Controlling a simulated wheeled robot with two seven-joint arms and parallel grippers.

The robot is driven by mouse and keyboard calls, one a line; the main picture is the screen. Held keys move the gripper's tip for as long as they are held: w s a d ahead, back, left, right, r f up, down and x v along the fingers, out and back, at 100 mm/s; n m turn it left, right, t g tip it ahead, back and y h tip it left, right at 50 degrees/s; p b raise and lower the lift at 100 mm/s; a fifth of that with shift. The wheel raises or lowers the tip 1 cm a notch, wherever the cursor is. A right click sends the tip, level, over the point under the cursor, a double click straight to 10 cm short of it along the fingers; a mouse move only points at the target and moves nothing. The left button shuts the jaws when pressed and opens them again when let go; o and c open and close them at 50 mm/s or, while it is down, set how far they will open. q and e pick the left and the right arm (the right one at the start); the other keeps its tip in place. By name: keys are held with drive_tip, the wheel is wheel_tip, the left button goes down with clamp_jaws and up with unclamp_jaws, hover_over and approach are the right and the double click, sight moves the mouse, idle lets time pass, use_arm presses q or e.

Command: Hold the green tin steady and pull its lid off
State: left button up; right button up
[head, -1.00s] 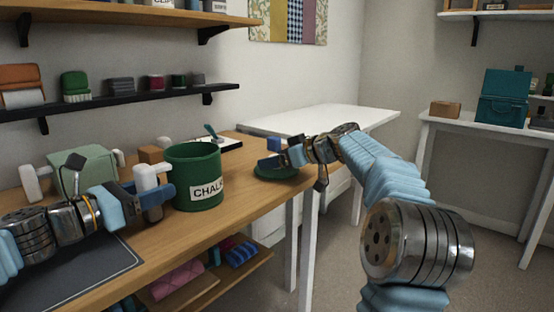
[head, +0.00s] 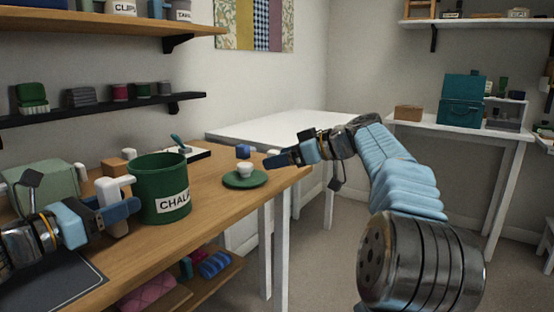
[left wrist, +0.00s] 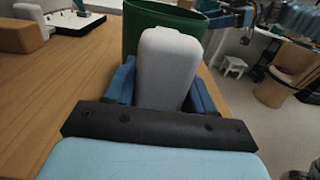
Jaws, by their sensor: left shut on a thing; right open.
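The green tin (head: 165,203), labelled CHALK, stands upright and open-topped on the wooden bench. Its lid (head: 259,181), a green disc with a white knob (head: 245,170), lies flat on the bench right of the tin, knob up. My left gripper (head: 122,212) is shut on a pale upright handle (head: 117,190) at the tin's left side. The handle (left wrist: 168,65) stands between the blue fingers in the left wrist view, with the tin (left wrist: 150,20) behind it. My right gripper (head: 260,156) is open and empty just above and behind the lid, apart from the knob.
A pale green box (head: 42,185) and a small wooden block (head: 115,166) stand left of and behind the tin. A white tray (head: 188,154) with a teal-handled tool lies at the back. A dark mat (head: 50,285) is at front left. Bench around the lid is clear.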

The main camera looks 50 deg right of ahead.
use_arm(q)
drive_tip(key=o, duration=1.5)
drive_tip(key=shift+c, duration=0.2)
drive_tip(key=a, duration=0.7)
drive_tip(key=s+a, duration=0.1)
drive_tip(key=a, duration=0.3)
drive_tip(key=shift+a, duration=0.2)
drive_tip(key=r, duration=0.3)
drive_tip(key=shift+a+r, duration=0.2)
drive_tip(key=shift+a, duration=0.05)
wheel_tip(320, 180, up, 5)
drive_tip(key=shift+f, duration=0.2)
drive_tip(key=shift+s+d, duration=0.1)
